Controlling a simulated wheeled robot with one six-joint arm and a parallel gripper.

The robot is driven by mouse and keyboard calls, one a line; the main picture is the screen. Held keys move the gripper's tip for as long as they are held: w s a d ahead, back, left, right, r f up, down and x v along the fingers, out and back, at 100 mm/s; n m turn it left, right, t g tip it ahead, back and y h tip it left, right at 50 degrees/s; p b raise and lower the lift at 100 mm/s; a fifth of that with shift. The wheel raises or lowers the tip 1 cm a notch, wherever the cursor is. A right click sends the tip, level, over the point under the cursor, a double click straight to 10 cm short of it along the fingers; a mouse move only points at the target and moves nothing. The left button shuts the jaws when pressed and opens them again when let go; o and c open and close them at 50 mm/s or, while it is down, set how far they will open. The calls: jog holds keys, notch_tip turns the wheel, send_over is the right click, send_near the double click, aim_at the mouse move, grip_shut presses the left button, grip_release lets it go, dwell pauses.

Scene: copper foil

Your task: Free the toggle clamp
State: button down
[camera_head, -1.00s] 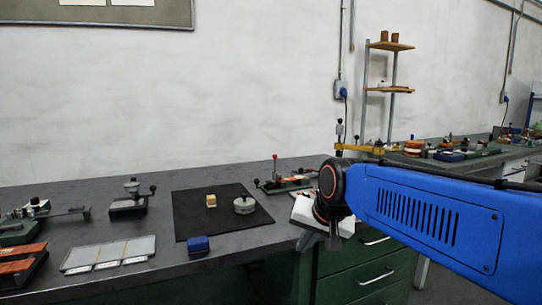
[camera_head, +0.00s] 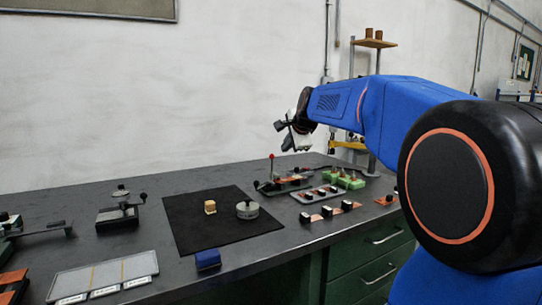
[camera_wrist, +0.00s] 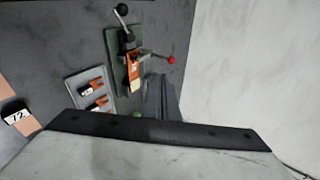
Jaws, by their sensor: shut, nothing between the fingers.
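The toggle clamp (camera_head: 285,184) sits on the bench right of the black mat, with a red-tipped lever standing up. In the wrist view the clamp (camera_wrist: 127,60) has a green base, a red knob on a rod pointing right and a black ball at its far end. An orange copper-coloured strip (camera_wrist: 136,72) lies at its middle; I cannot tell how firmly it is held. My gripper (camera_head: 281,136) is above the clamp, apart from it. Its grey fingers (camera_wrist: 160,98) are together and empty, right of the clamp in the wrist view.
A grey tray (camera_head: 300,197) with small orange-and-black pieces lies right of the clamp, near a green block (camera_head: 346,182). More such pieces lie along the front edge. The black mat (camera_head: 190,232) carries a wooden block (camera_head: 210,207) and a metal cylinder (camera_head: 247,210). A blue block (camera_head: 208,260) lies in front.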

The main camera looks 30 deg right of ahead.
jog(key=shift+w+d+r, duration=0.1)
jog(key=shift+w, duration=0.05)
jog(key=w+r+x, duration=0.1)
jog(key=x, duration=1.2)
jog(key=shift+w, duration=0.25)
jog(key=shift+w+d+r, duration=0.1)
jog(key=shift+d+r, duration=0.05)
